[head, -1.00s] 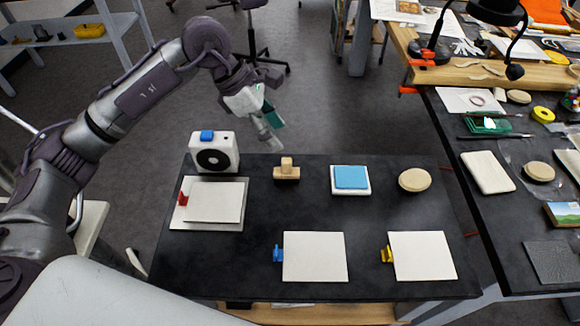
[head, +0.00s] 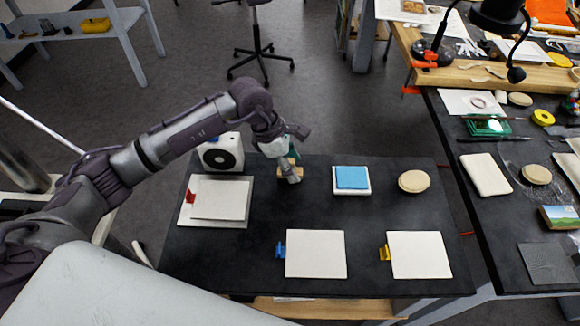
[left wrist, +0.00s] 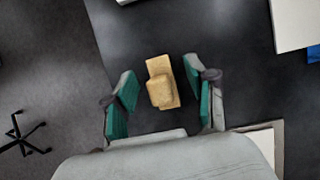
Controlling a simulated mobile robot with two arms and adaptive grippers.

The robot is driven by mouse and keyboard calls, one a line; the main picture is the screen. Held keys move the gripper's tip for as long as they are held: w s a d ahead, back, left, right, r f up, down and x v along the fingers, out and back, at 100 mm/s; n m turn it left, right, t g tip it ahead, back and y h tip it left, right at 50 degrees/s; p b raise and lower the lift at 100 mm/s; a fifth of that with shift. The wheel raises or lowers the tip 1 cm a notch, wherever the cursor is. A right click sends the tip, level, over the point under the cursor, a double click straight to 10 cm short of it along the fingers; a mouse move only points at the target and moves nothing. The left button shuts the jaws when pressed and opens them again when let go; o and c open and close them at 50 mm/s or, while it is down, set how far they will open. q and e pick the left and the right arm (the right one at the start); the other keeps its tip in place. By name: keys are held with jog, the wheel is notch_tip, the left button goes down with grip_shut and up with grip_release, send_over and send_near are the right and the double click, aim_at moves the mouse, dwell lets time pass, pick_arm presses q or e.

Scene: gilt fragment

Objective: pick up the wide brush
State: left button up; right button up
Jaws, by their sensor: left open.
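The wide brush (left wrist: 161,84) is a small wooden block with a raised wooden grip, on the dark table. In the head view the brush (head: 284,184) is partly hidden behind my left gripper (head: 288,172). In the left wrist view my left gripper (left wrist: 159,76) is open, with its green-padded fingers on either side of the brush. Gaps show between the brush and both fingers. I cannot tell the exact height of the fingertips above the table. My right gripper is not in view.
A white box with a black round face (head: 220,153) stands left of the brush. A blue-topped white pad (head: 351,179) and a round tan disc (head: 414,181) lie to its right. Clipped white boards (head: 316,254) lie in front. The table (head: 265,225) is bare between them.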

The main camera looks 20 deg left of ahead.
pick_arm(q)
jog(key=shift+d+f, duration=0.2)
jog(key=shift+f, duration=0.4)
jog(key=c, duration=1)
grip_shut()
jog(key=shift+r, duration=0.1)
jog(key=shift+w+r, duration=0.1)
jog(key=shift+r, duration=0.4)
notch_tip(320, 180, up, 3)
jog(key=shift+f+b, duration=0.2)
jog(key=shift+b, duration=0.55)
jog(key=w+d+r+b, duration=0.2)
jog(key=d+r, duration=0.5)
jog(key=d, duration=0.4)
jog(key=shift+d+b, duration=0.3)
jog(key=shift+b, duration=0.1)
